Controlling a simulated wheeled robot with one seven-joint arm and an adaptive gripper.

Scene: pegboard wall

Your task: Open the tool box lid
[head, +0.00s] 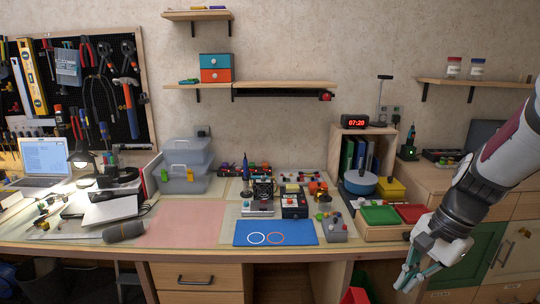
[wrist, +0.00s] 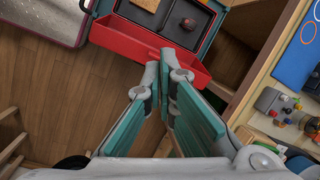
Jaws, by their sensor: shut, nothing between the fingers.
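A red and teal box stands low beside the bench, and I take it to be the tool box (wrist: 130,38). In the wrist view its dark interior shows from above, with a tan piece and a small dark red object inside. I cannot tell which part is its lid. My gripper (head: 406,278) is shut and empty, low in front of the cabinets. In the wrist view its fingertips (wrist: 163,66) overlap the box's near red wall; contact cannot be told.
The bench edge (wrist: 262,75) runs close on the right in the wrist view, with a blue mat (wrist: 297,45) and a grey button box (wrist: 275,103) on it.

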